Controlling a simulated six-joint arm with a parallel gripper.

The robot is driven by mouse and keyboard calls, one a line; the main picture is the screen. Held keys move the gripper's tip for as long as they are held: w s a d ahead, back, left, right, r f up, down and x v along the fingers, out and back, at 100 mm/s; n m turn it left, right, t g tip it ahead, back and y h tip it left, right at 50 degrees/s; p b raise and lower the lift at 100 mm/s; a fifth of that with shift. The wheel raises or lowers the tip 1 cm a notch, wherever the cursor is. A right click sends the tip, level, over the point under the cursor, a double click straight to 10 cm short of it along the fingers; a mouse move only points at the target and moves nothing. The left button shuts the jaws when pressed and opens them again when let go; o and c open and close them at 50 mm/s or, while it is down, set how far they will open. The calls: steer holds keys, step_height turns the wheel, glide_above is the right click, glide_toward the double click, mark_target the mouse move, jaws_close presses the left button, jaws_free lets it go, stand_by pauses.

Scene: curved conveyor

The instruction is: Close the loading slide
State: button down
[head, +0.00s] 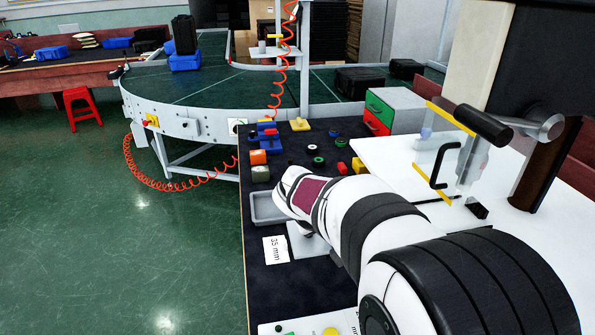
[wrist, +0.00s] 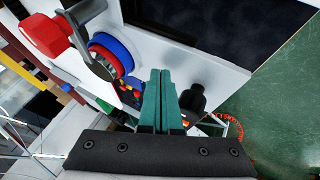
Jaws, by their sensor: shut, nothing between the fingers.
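My gripper (wrist: 162,75) shows in the wrist view with its two green fingers together and nothing between them. The fingertips point at a white panel (wrist: 170,45), and I cannot tell whether they touch it. A black knob (wrist: 195,98) stands just right of the fingers. In the head view, my arm hides the fingers. A clear panel (head: 463,160) with yellow edges and a black handle (head: 445,165) stands upright at the right, above a white top. I cannot tell for sure which part is the loading slide.
In the wrist view, a red-knobbed lever (wrist: 45,35) with blue and red rings is left of the fingers. In the head view, a grey tray (head: 266,207), coloured blocks and a green-and-red drawer box (head: 385,110) crowd the dark bench. The curved conveyor (head: 215,95) lies behind.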

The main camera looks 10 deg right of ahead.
steer(key=shift+w+d, duration=0.2)
steer(key=shift+d, duration=1.1)
steer(key=d, duration=1.3)
steer(key=shift+d, duration=0.35)
steer(key=shift+a, duration=0.1)
